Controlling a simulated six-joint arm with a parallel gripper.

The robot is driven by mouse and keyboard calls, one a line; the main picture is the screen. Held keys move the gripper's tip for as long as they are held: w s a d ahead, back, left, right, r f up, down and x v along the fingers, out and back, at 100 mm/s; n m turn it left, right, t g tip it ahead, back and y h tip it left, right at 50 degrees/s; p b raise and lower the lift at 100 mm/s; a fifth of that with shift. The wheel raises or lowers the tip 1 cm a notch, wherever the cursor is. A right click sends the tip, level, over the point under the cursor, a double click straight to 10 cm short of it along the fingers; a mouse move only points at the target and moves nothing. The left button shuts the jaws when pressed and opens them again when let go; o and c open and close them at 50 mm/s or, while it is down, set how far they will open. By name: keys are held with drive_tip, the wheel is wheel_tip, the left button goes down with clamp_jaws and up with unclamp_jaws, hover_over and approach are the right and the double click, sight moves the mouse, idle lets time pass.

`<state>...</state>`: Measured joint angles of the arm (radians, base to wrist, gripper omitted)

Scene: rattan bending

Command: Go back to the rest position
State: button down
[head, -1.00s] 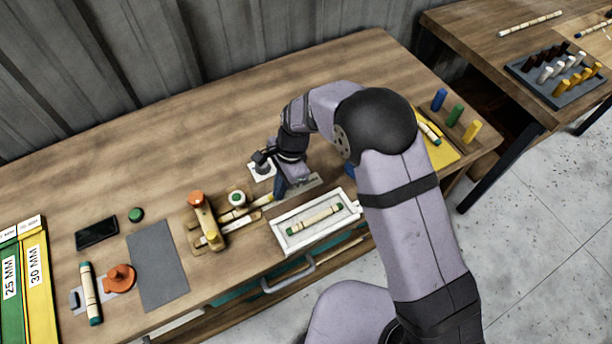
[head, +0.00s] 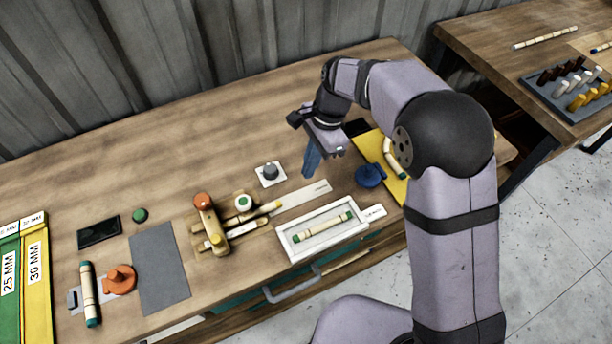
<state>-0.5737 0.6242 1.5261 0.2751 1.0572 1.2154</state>
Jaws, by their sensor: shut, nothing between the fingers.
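My gripper (head: 311,163) is shut and empty. It hangs over the wooden bench (head: 150,150), above the area between the white square base with a grey knob (head: 270,173) and the yellow mat (head: 368,150). Its blue fingers point down and appear to touch nothing. My arm reaches in from the right and hides part of the bench's right end.
A white tray (head: 285,240) holding a rattan piece (head: 323,227) lies near the front edge. A bending jig (head: 208,222) stands left of it. The back of the bench is clear.

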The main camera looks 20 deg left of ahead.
drive_tip(key=shift+w+r, duration=0.1)
drive_tip(key=shift+r, duration=0.2)
drive_tip(key=s+d+r+n+t, duration=0.15)
drive_tip(key=d+n, duration=0.25)
drive_tip(key=d, duration=1.2)
drive_tip(key=s+d+f+n+h, duration=0.2)
drive_tip(key=s+d+n, duration=0.3)
drive_tip(key=s+d, duration=0.7)
drive_tip(key=shift+s+d, duration=0.15)
drive_tip(key=shift+d, duration=0.95)
